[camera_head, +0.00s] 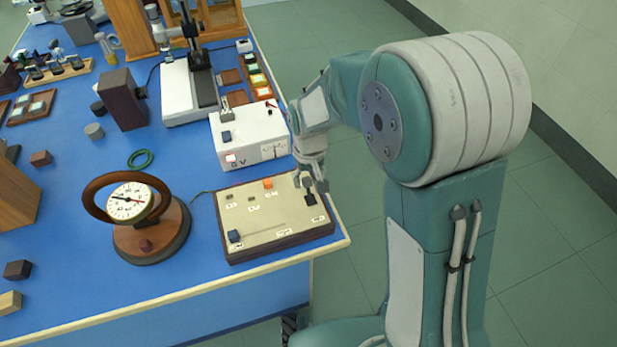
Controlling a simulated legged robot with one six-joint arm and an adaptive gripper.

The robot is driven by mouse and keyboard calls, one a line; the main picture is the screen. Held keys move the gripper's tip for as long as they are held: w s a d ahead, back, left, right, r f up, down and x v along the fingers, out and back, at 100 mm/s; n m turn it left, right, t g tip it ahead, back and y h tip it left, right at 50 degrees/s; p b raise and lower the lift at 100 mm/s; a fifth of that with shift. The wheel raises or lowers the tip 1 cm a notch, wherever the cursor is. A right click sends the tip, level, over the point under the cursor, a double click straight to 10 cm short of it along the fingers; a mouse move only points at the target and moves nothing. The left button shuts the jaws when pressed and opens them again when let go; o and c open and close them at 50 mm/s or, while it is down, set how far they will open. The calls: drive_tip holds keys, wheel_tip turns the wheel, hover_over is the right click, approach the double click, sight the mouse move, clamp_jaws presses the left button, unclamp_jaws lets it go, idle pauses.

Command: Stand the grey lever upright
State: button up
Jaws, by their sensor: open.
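A beige control panel (262,220) with a dark wooden base lies near the blue bench's right front corner. It carries an orange button (268,183), a dark square part (310,199) on the right and a dark blue-grey knob (234,236) at the left end of a groove. Small labels on it are too small to read. My gripper (314,187) is open, pointing down over the panel's right back part, close above the dark square part. I cannot make out a grey lever for certain; my gripper hides part of that area.
A white power box (247,136) with a meter stands just behind the panel. A round dial gauge (130,202) with a brown ring handle stands left of it. A green coil (140,159) lies behind the gauge. The bench edge is close on the right.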

sight(309, 192)
drive_tip(key=shift+a+f, duration=0.15)
drive_tip(key=shift+a, duration=0.3)
drive_tip(key=c, duration=0.9)
clamp_jaws()
drive_tip(key=shift+d, duration=0.2)
drive_tip(key=shift+s, duration=0.1)
drive_tip(key=shift+s+d+r+t+y, duration=0.1)
drive_tip(key=shift+s+t+y, duration=0.1)
drive_tip(key=shift+s+t, duration=0.3)
drive_tip(key=shift+s+d+r+t+y, duration=0.1)
drive_tip(key=shift+s+t+y, duration=0.1)
drive_tip(key=shift+t, duration=0.5)
drive_tip(key=shift+s+d+t+y, duration=0.15)
drive_tip(key=shift+s+t, duration=0.25)
drive_tip(key=shift+t, duration=0.3)
drive_tip(key=shift+s+d+t+y, duration=0.15)
drive_tip(key=shift+s+t, duration=0.25)
drive_tip(key=shift+t, duration=0.3)
